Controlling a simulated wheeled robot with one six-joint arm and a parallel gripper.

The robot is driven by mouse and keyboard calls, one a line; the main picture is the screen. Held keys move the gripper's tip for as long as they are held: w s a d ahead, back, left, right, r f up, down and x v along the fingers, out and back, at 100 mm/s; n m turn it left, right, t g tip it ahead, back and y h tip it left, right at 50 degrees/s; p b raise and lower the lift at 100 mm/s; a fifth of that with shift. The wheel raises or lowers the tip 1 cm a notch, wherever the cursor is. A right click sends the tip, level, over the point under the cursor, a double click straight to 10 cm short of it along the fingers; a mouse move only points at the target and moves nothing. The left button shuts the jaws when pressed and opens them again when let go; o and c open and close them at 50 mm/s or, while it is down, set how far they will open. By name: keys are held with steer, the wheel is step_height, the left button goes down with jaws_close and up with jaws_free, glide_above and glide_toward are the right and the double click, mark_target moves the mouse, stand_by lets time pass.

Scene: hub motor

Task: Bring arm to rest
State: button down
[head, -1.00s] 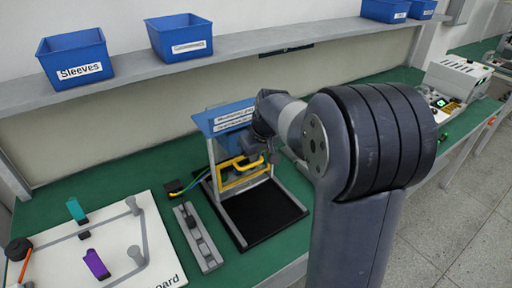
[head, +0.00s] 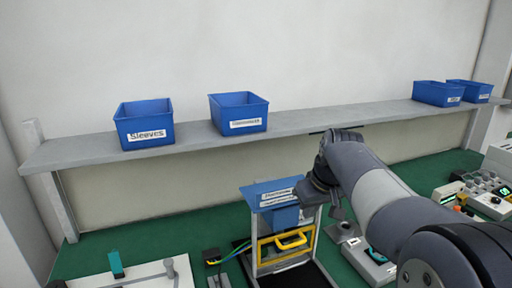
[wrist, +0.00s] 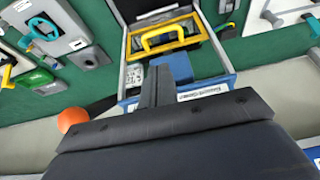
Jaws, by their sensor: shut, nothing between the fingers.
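My gripper (head: 335,207) is in the right half of the head view, to the right of a blue-topped stand (head: 272,190) with a yellow handle (head: 292,240). Its fingers are small there. In the wrist view my gripper (wrist: 156,80) points toward the same stand, and its fingers are together with nothing between them. The yellow handle also shows in the wrist view (wrist: 170,37), beyond the fingertips.
A grey shelf (head: 310,122) with blue bins runs above the green bench (head: 130,240). A white board (head: 150,274) lies at the lower left. Grey devices (head: 368,260) stand right of the stand. An orange ball-like thing (wrist: 72,120) shows beside my gripper in the wrist view.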

steer(key=b, duration=0.2)
glide_toward(296, 244)
steer(key=shift+d+x, duration=0.35)
steer(key=shift+x, duration=3.15)
steer(key=shift+w+a, duration=0.1)
steer(key=shift+a, duration=0.35)
steer(key=shift+f, duration=0.15)
